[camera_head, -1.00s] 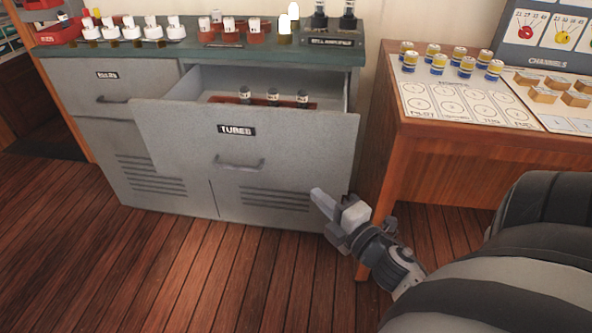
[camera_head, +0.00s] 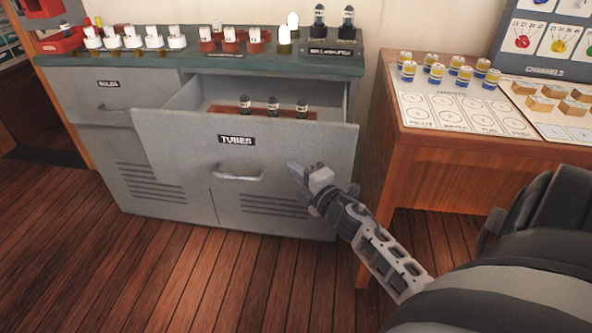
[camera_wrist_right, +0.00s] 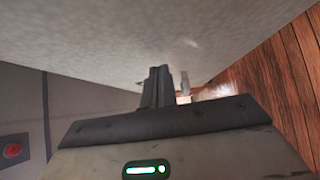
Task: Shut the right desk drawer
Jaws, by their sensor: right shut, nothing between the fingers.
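The right desk drawer (camera_head: 183,150), grey with a TUBES label and a bar handle (camera_head: 238,177), stands pulled out of the grey desk. Several dark tubes in a red rack sit inside it. My right gripper (camera_head: 293,166) is shut and empty, near the drawer front's lower right part, to the right of the handle. In the right wrist view the shut fingers (camera_wrist_right: 160,88) point towards a large grey surface (camera_wrist_right: 150,40), which looks like the drawer front. I cannot tell whether they touch it. My left gripper is not in view.
A wooden table (camera_head: 440,150) with blue-and-yellow cans and cards stands to the right, close to my right forearm. The left drawer (camera_head: 95,97) looks shut. White and red items line the green desktop (camera_head: 200,62). The wooden floor in front is clear.

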